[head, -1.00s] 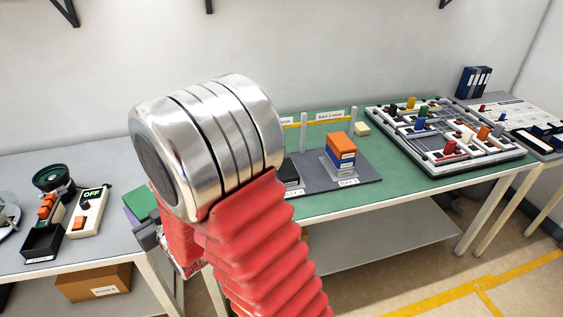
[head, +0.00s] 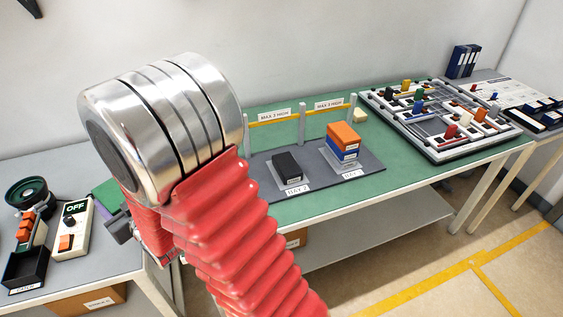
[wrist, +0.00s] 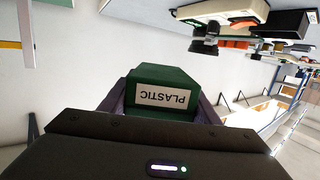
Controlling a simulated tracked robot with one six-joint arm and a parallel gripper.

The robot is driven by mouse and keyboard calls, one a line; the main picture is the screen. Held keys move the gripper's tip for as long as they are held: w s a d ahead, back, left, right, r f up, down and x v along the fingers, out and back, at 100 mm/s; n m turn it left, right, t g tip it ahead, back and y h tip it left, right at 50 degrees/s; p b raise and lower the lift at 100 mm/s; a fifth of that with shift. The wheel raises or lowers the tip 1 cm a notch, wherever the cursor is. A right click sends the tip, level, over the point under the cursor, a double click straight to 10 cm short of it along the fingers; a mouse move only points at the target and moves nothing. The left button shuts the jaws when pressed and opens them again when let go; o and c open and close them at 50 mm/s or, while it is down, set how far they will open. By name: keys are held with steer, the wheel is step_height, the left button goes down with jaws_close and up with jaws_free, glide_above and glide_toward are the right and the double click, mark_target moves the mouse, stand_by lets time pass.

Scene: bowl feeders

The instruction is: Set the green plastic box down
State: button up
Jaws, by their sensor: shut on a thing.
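The green plastic box (wrist: 165,80) is held between the fingers of my gripper (wrist: 160,103) in the wrist view. Its white label reads PLASTIC and appears upside down there. In the head view only a green corner of the box (head: 106,191) shows at the left, mostly hidden behind my arm. My gripper is shut on it, above the gap between the left bench and the green-topped table (head: 420,182). On that table, a grey base (head: 325,182) carries two bays. One bay holds a black box (head: 287,166), the other a blue and orange stack (head: 343,141).
Posts with a yellow bar and MAX 3 HIGH signs (head: 274,115) stand behind the bays. A large tray of coloured parts (head: 440,150) fills the table's right side. A control box marked OFF (head: 75,228) and a black bin (head: 25,268) sit on the left bench.

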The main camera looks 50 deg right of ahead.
steer(key=shift+d, duration=0.15)
steer(key=s+d+m+h, duration=0.2)
steer(key=d+m+h, duration=0.15)
steer(key=d, duration=2.25)
steer(key=s+d+m+g+h, duration=0.1)
steer(key=s+d+h, duration=0.1)
steer(key=s+d, duration=0.6)
steer(key=s+d+m+g+h, duration=0.1)
steer(key=s+d+h, duration=0.1)
steer(key=s+d, duration=0.6)
steer(key=d, duration=0.7)
steer(key=shift+s+d+r+m+h, duration=0.15)
steer(key=shift+d+r+m+h, duration=0.05)
steer(key=shift+d+m+h, duration=0.2)
steer(key=shift+f, duration=2.95)
